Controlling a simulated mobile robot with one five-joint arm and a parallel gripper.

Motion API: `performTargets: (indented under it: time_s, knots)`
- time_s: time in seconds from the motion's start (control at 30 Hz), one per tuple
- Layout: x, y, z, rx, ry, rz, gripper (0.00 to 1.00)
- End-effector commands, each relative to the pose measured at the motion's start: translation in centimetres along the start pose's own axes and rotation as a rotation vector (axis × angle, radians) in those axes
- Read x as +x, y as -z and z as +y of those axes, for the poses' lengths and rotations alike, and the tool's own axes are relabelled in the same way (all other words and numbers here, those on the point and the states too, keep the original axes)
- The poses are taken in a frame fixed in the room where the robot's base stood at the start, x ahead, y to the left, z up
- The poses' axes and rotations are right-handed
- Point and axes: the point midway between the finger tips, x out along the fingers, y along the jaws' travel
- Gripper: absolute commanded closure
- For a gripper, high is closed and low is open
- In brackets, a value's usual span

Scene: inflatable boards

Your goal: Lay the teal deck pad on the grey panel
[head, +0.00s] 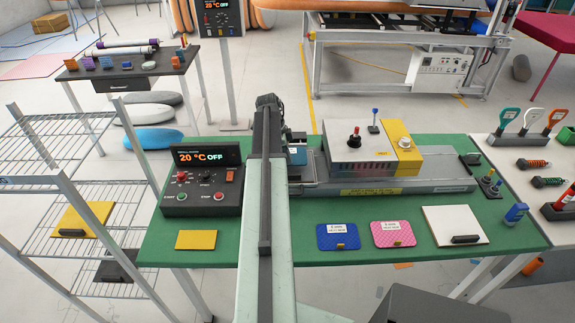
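A small teal-blue pad (297,155) with a white label shows just right of my arm, at the left end of the long machine. My gripper (295,139) is partly hidden behind my arm, right above this pad. I cannot tell whether the fingers hold the pad or only stand over it. A grey plate (303,183) lies at the machine's left end, below and around the pad; its left part is hidden by my arm. A dark grey panel with a handle (118,266) lies on the lower rack shelf at the left.
On the green table (290,279) lie a yellow pad (196,240), a blue pad (337,237), a pink pad (393,234) and a white panel (452,222). A control box (202,180) stands left of my arm. A yellow panel (83,219) lies on the rack.

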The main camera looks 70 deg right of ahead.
Motion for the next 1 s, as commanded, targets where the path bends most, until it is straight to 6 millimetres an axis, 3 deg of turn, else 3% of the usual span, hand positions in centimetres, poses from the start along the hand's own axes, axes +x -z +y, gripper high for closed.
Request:
performTargets:
  time_s: [0.17,0.37,0.77,0.8,0.83,1.0]
  knots:
    - [0.1,0.0,-1.0,0.001,0.0,0.0,1.0]
    - [3.9,-1.0,-0.8,0.001,0.0,0.0,1.0]
    - [4.0,-1.0,-0.8,0.002,0.0,0.0,1.0]
    - [3.8,-0.9,-0.8,0.002,0.0,0.0,0.85]
    - [3.8,-0.9,-0.8,0.002,0.0,0.0,0.76]
    - [3.8,-0.9,-0.8,0.002,0.0,0.0,0.74]
